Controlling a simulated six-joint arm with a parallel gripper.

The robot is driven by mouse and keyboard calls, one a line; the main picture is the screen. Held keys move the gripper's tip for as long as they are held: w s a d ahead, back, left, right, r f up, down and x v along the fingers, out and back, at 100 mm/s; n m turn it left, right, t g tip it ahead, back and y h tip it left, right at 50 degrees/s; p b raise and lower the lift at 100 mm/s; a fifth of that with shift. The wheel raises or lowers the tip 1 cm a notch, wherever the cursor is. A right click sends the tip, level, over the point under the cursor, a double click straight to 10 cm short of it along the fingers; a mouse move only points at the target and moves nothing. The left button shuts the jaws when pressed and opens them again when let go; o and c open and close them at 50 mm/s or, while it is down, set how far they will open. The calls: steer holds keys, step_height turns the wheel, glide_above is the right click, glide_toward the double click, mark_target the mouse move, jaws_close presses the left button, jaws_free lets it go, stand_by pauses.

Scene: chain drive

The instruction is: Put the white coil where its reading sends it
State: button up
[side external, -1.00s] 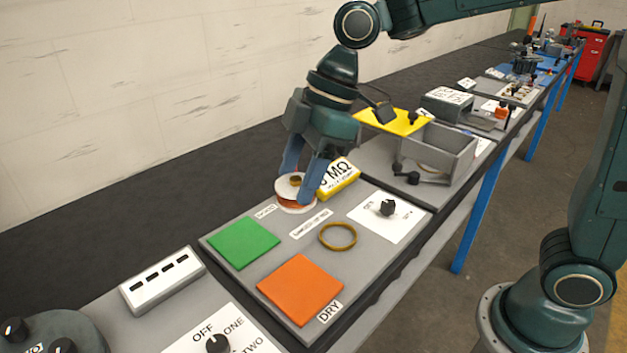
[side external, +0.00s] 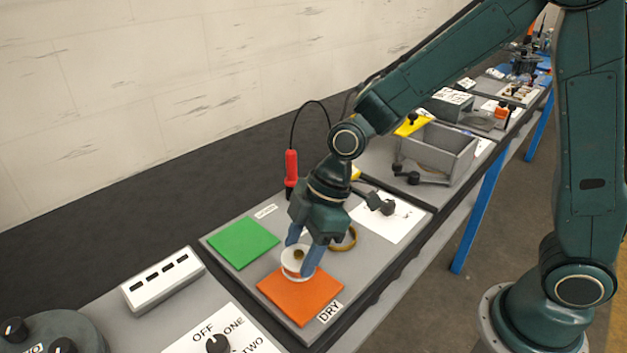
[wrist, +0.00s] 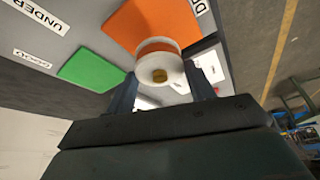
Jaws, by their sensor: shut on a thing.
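The white coil (side external: 292,265) is a spool with white flanges, and an orange-brown winding shows between them in the wrist view (wrist: 160,68). My gripper (side external: 305,262) is shut on it, with one blue finger on each side. The coil is over the back edge of the orange pad (side external: 305,297), which has a DRY label (side external: 330,311) beside it. I cannot tell whether the coil touches the pad. The green pad (side external: 243,242) is bare. The yellow meter (side external: 356,173) is mostly hidden behind my gripper.
A brass ring (side external: 347,240) lies on the grey board, partly behind my gripper. A red probe (side external: 291,170) with a black cable stands behind the board. A knob (side external: 387,206) sits on a white card, and a grey bin (side external: 445,155) stands farther back.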

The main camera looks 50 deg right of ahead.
steer(key=shift+f, duration=0.15)
steer(key=shift+f, duration=2)
steer(key=shift+f, duration=0.15)
steer(key=o, duration=1.2)
steer(key=v, duration=1.2)
steer(key=shift+s+d, duration=0.1)
